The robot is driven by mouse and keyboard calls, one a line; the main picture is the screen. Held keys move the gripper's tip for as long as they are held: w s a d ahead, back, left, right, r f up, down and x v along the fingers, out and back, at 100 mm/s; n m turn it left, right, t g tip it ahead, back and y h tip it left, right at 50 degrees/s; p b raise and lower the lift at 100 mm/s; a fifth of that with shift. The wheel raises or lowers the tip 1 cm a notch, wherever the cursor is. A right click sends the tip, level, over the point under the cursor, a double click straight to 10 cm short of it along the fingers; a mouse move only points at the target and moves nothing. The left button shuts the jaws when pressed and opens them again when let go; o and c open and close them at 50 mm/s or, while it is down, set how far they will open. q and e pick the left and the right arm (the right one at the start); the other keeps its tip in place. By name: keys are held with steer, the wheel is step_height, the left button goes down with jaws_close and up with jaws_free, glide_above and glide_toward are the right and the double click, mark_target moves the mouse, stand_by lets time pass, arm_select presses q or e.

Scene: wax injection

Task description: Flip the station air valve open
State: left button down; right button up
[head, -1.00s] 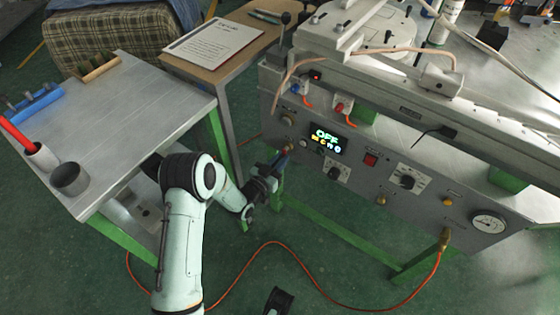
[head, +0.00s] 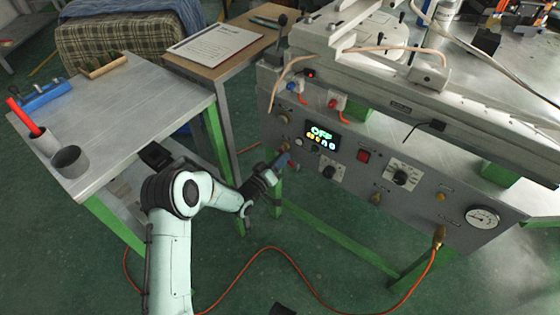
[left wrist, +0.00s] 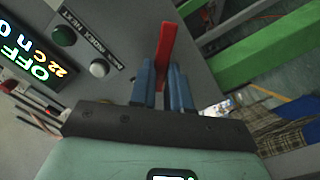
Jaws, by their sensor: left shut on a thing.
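The station's grey front panel (head: 400,205) slopes across the right half of the head view. The air valve's red lever (left wrist: 166,48) stands between my gripper's blue fingers in the left wrist view. The panel display (head: 322,136) reads OFF in green. My right gripper is not in view.
A pressure gauge (head: 483,217), knobs and a red switch (head: 363,155) sit on the panel. An orange hose (head: 270,250) runs over the floor. A metal table (head: 140,110) with cups stands left of my arm. Green legs (left wrist: 260,50) are close to the gripper.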

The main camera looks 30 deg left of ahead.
arm_select(q)
steer(key=n, duration=0.2)
steer(key=r+n, duration=0.1)
steer(key=shift+d+n+p, duration=0.25)
steer(key=shift+n+p, duration=0.15)
steer(key=shift+n, duration=0.4)
steer(key=shift+w+d+r+n+p, duration=0.1)
steer(key=shift+r+n+p, duration=0.2)
steer(key=shift+n, duration=0.85)
steer(key=shift+r+n+p, duration=0.2)
steer(key=shift+n+p, duration=0.2)
steer(key=shift+n, duration=0.75)
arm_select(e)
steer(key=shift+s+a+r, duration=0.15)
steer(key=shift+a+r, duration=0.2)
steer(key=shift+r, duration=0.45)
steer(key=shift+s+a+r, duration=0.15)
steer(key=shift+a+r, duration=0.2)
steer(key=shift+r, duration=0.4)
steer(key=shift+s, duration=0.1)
arm_select(q)
steer(key=c, duration=1.1)
jaws_free()
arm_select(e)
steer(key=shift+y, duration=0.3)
arm_select(q)
steer(key=shift+f, duration=0.1)
